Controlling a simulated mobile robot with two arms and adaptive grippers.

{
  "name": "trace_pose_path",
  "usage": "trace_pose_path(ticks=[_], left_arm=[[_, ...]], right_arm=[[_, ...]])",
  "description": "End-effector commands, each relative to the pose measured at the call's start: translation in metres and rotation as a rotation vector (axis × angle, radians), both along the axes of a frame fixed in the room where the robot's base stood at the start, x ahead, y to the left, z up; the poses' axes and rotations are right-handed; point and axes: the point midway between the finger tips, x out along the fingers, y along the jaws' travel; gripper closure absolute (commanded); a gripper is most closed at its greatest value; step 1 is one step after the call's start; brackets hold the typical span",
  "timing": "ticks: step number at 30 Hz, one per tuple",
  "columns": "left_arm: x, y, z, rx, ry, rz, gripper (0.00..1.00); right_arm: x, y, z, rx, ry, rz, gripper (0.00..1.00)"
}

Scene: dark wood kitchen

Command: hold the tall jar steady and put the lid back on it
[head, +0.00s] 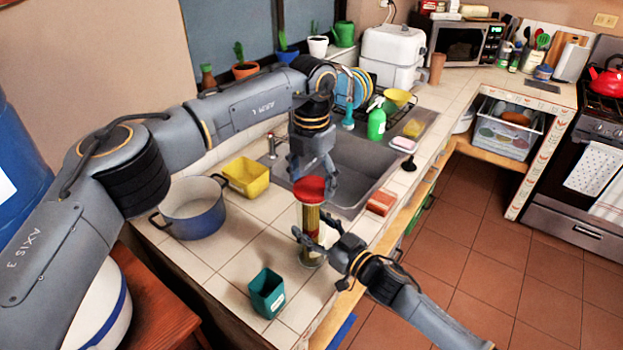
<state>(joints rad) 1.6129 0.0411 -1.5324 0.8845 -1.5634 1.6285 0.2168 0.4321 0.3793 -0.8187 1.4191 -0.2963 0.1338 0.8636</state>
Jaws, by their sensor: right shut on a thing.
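The tall jar (311,218) stands upright on the tiled counter near its front edge, with yellowish contents showing through its side. The red lid (310,189) is at the jar's mouth, slightly tilted in appearance; I cannot tell whether it is fully seated. My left gripper (312,178) points down from above, its fingers apart on either side of the lid. My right gripper (313,243) comes in from the lower right and is shut on the jar's lower part. Its fingers hide some of the jar there.
A teal square cup (267,293) stands in front, left of the jar. A blue pot (194,207) and a yellow tub (246,177) are at the left. The sink (356,168) lies behind. An orange-red block (381,202) sits to the right, by the counter's edge.

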Motion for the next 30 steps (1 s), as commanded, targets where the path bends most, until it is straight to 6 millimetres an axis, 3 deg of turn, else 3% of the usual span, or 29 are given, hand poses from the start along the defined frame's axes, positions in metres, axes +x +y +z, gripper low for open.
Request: trace_pose_path(ticks=[1, 4, 12, 13, 17, 30], left_arm=[[0.0001, 0.0003, -0.0002, 0.001, -0.001, 0.000, 0.48], [0.0002, 0.0004, -0.0003, 0.001, 0.000, 0.000, 0.67], [0.0002, 0.0006, -0.0006, 0.001, 0.000, -0.007, 0.67], [0.0002, 0.0006, -0.0007, 0.001, 0.000, -0.007, 0.27], [0.0001, 0.0005, -0.0006, 0.001, 0.000, -0.007, 0.03], [0.0004, 0.0001, 0.0053, 0.000, -0.001, -0.008, 0.03]], right_arm=[[0.0001, 0.0001, 0.0005, 0.001, -0.001, 0.000, 1.00], [0.0001, 0.0001, 0.0005, 0.001, -0.001, 0.000, 1.00], [0.0000, 0.0001, 0.0006, 0.001, -0.001, 0.001, 1.00], [0.0000, 0.0001, 0.0006, 0.001, -0.001, 0.001, 1.00], [0.0000, 0.0001, 0.0006, 0.001, -0.001, 0.001, 1.00], [0.0001, 0.0001, 0.0006, 0.001, -0.001, 0.000, 1.00]])
